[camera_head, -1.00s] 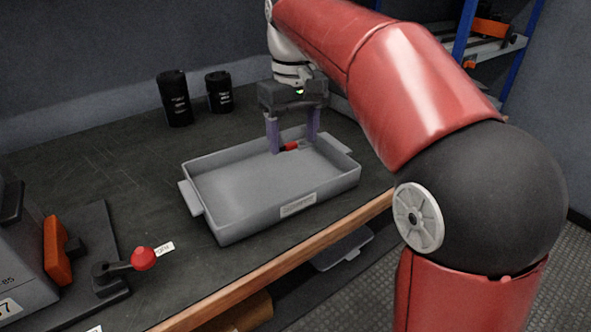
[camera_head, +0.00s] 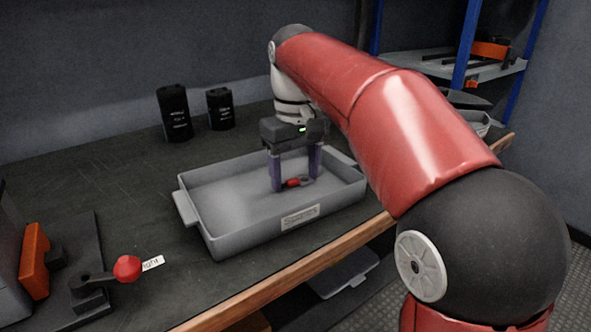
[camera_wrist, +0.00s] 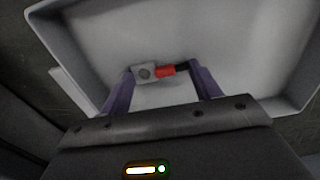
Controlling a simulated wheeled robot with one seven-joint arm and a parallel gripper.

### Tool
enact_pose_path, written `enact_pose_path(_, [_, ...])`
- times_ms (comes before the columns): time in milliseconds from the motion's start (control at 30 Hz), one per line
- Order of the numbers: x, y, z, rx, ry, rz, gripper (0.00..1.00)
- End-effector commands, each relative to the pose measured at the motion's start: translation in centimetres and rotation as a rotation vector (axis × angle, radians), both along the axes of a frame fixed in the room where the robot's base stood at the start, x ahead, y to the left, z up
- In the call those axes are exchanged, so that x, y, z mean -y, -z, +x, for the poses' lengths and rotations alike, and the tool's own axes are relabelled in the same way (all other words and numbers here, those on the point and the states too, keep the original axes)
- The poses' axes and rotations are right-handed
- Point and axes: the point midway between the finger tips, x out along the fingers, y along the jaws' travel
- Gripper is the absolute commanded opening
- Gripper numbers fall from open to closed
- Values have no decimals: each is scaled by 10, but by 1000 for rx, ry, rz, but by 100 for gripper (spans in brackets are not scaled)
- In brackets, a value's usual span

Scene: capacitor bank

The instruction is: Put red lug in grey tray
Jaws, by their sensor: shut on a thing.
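The red lug (camera_head: 294,183) is between the purple fingers of my gripper (camera_head: 295,182). In the wrist view the lug (camera_wrist: 166,70) has a metal end with a hole at left, a red sleeve and a dark end at right. My gripper (camera_wrist: 164,76) is shut on it lengthwise, one finger at each end. The grey tray (camera_head: 250,238) is a shallow open box with side handles and a label on its front. The lug and fingertips are inside the tray's outline, low over its floor. I cannot tell whether the lug touches the floor.
Two black cylinders (camera_head: 174,112) stand behind the tray. A lever with a red knob (camera_head: 127,269) and a tag is at the front left, by an orange-fronted device (camera_head: 35,262). The bench's wooden edge (camera_head: 285,277) runs along the front. Bare bench lies left of the tray.

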Motion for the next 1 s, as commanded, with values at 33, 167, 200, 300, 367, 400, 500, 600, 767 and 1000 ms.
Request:
enact_pose_path(33, [0, 2, 0, 0, 0, 0, 41])
enact_pose_path(167, [0, 4, 0, 1, 1, 0, 69])
enact_pose_path(200, [0, 4, 0, 1, 0, 1, 74])
enact_pose_path(300, [0, 4, 0, 1, 0, 1, 84])
enact_pose_path(367, [0, 4, 0, 0, 0, 0, 84])
enact_pose_path(400, [0, 4, 0, 0, 0, 0, 84])
enact_pose_path(500, [0, 4, 0, 0, 0, 0, 84])
enact_pose_path(600, [0, 1, 0, 0, 0, 0, 84])
enact_pose_path(767, [0, -20, 1, 3, 0, 1, 84])
enact_pose_path(1000, [0, -75, 1, 3, 1, 1, 84])
